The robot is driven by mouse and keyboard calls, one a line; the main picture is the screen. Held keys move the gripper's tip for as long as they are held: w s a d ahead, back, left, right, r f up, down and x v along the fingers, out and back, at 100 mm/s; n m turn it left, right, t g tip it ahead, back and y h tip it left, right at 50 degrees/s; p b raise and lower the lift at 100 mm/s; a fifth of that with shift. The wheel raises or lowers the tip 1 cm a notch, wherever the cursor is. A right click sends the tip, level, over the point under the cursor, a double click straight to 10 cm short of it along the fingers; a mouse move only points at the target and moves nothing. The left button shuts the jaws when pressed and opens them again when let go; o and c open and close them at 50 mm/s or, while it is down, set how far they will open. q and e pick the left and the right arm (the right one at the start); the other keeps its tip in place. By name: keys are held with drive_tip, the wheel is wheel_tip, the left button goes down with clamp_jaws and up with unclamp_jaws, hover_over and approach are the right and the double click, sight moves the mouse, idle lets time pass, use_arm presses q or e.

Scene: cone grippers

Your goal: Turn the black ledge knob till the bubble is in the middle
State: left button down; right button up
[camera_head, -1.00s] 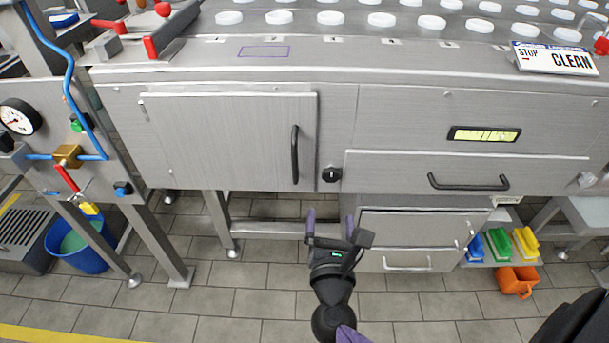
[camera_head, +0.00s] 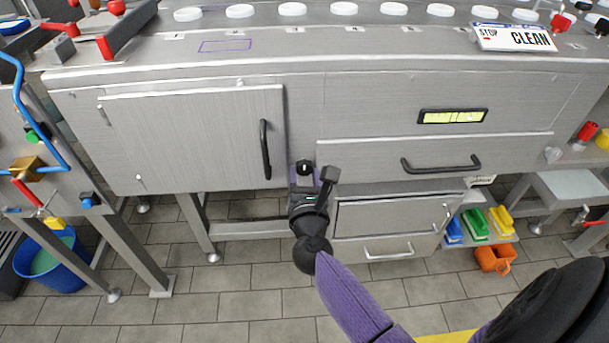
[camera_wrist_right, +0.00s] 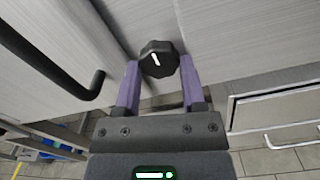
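The black ledge knob (camera_head: 304,167), with a white pointer mark, sits on the steel front just right of the door handle. My right gripper (camera_head: 304,174) is directly in front of it. In the right wrist view the knob (camera_wrist_right: 159,59) shows between the tips of the two purple fingers (camera_wrist_right: 159,68). The fingers are spread, with narrow gaps beside the knob; no firm grip shows. The yellow-green level vial (camera_head: 452,116) is in a black frame at right on the panel. Its bubble is too small to place surely. My left gripper is out of view.
The black door handle (camera_head: 265,150) stands out just left of the knob. Another black handle (camera_head: 441,164) is on the panel to the right. A drawer cabinet (camera_head: 386,222) lies below, right of my gripper. Tiled floor is open in front.

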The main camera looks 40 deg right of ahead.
clamp_jaws()
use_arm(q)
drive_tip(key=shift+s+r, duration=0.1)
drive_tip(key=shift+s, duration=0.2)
